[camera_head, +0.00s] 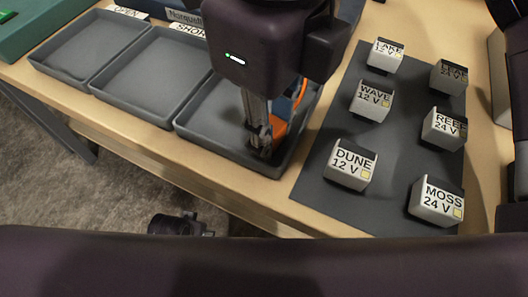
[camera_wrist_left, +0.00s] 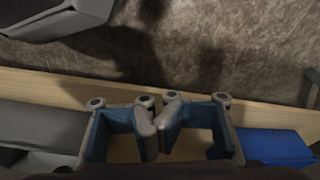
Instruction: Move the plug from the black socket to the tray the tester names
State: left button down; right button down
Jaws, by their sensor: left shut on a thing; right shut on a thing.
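I cannot make out the black socket or the tester's reading.
A dark mat (camera_head: 315,185) at the right bears several labelled blocks, among them DUNE (camera_head: 350,168) and MOSS (camera_head: 436,201). A partly hidden blue case (camera_head: 185,16) stands behind the trays. A green object (camera_head: 35,28) lies at the far left. Carpet shows in front of the table.

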pick_arm(q)
jog(key=shift+s+a+r, duration=0.1)
jog(key=shift+s+r, duration=0.05)
jog(key=shift+r, duration=0.05)
pick_arm(e)
jog(key=shift+w+a+r, duration=0.15)
jog(key=shift+a+r, duration=0.05)
jog(key=shift+a, duration=0.05)
pick_arm(q)
jog(key=shift+w+r, duration=0.45)
jog(key=shift+w, duration=0.1)
pick_arm(e)
jog(key=shift+w+a, duration=0.1)
jog(key=shift+w, duration=0.15)
jog(key=c, duration=1.6)
grip_release()
jog(key=shift+s, duration=0.1)
pick_arm(q)
jog(key=shift+s+f, duration=0.35)
jog(key=shift+s, duration=0.05)
pick_arm(e)
jog(key=shift+f, duration=0.1)
jog(key=shift+o, duration=1.1)
jog(key=o, duration=0.3)
pick_arm(q)
jog(key=shift+w+r, duration=0.1)
jog(key=shift+w, duration=0.2)
pick_arm(e)
jog(key=shift+o, duration=0.2)
jog(key=shift+r, duration=0.25)
